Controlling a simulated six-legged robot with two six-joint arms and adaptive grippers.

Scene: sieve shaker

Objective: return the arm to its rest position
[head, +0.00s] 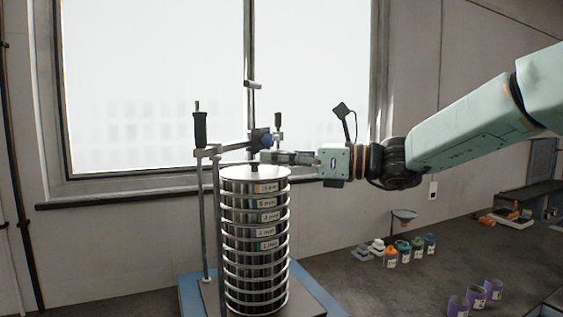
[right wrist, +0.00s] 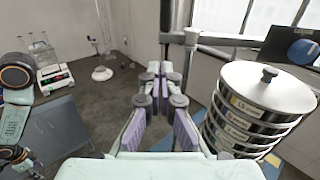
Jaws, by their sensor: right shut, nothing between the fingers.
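My right arm comes in from the right in the head view. Its gripper (head: 287,157) is shut and empty, level with the top of the sieve stack (head: 256,245) and close to the shaker's clamp bar (head: 235,147). I cannot tell from the head view whether it touches the bar. In the right wrist view the fingers (right wrist: 158,75) are together with nothing between them. The stack's silver lid (right wrist: 268,88) with its dark knob is to their right, apart from them. My left gripper is not in view; parts of my own arm show at the left edge.
The shaker's upright rods (head: 200,220) and black handle stand beside the stack. A scale (right wrist: 55,78) with glassware is at the left in the wrist view.

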